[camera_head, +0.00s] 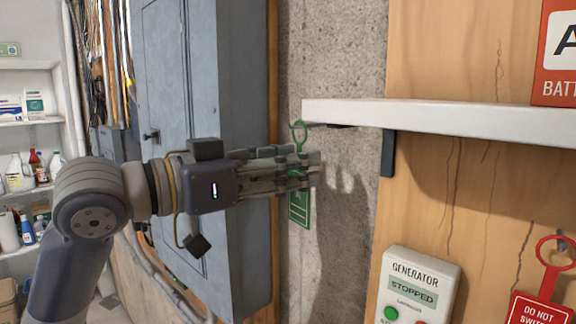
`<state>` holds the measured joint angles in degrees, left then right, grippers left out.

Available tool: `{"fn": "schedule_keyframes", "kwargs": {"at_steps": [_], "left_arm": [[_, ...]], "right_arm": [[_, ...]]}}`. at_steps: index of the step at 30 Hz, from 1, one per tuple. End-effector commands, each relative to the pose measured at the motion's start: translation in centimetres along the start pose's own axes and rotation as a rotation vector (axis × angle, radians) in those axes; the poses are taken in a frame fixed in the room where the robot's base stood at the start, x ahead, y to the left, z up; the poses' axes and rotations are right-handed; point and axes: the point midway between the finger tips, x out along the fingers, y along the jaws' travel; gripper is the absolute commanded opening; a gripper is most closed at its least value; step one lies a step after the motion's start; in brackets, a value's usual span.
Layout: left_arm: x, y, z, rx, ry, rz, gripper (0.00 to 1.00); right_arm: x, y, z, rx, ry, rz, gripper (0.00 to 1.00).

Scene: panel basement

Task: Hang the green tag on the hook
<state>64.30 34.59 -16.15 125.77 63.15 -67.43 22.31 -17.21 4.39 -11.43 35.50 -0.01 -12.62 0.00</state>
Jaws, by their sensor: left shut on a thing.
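The green tag (300,211) is held in my left gripper (312,171), which is shut on it. The fingers cover the tag's middle. Its green ring (299,132) shows above the fingers and its flat plate below them. The tag hangs upright in front of the concrete wall strip, near the left end of the white shelf (430,118). A dark piece (340,126) shows under the shelf's left end, just right of the ring. I cannot tell whether it is the hook or whether the ring touches it. My right gripper is not in view.
A grey metal cabinet (165,75) stands behind my left arm. A dark shelf bracket (388,153) is right of the gripper. Below are a generator panel (413,290) reading STOPPED and a red tag (538,310) hanging on the wooden wall. Stocked shelves (30,123) are at the far left.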

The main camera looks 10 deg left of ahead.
Motion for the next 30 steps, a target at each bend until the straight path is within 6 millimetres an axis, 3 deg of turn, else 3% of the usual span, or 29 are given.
{"fn": "schedule_keyframes", "kwargs": {"at_steps": [1,4,17,30], "left_arm": [[0.0,0.0,0.0,0.000,0.000,0.000,0.42],[0.0,0.0,0.0,0.000,0.000,0.000,0.64],[-0.6,-0.1,0.0,0.000,0.000,-0.001,0.64],[-8.9,-0.1,0.1,0.001,-0.002,-0.006,0.64]], "right_arm": [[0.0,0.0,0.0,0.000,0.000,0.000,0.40],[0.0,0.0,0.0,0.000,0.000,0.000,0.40],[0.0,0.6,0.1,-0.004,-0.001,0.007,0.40],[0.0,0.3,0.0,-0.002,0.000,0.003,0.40]]}}
